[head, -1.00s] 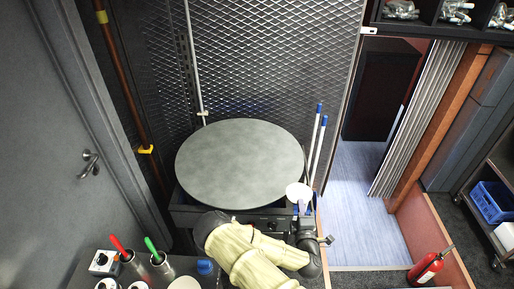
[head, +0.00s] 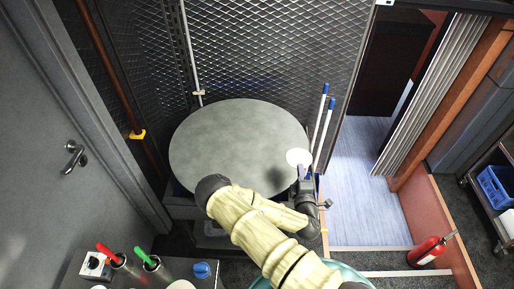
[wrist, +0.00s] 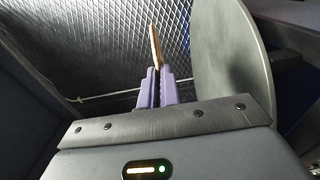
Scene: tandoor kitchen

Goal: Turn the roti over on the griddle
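The griddle (head: 225,145) is a large round grey plate, and its visible top is bare. The roti (head: 298,157) shows in the head view as a small pale disc over the griddle's right edge. My gripper (head: 302,170) is just below it in the picture. In the wrist view the roti (wrist: 156,45) is a thin tan strip seen edge-on, pinched between the purple fingers of my gripper (wrist: 155,80). The griddle (wrist: 225,60) stands to its right there, apart from it. The roti's underside is hidden.
Two white rods with blue tips (head: 323,130) stand close to the right of the griddle. A mesh wall (head: 260,50) is behind it. A counter (head: 140,275) with red- and green-handled tools is at the lower left. A fire extinguisher (head: 427,252) stands at the right.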

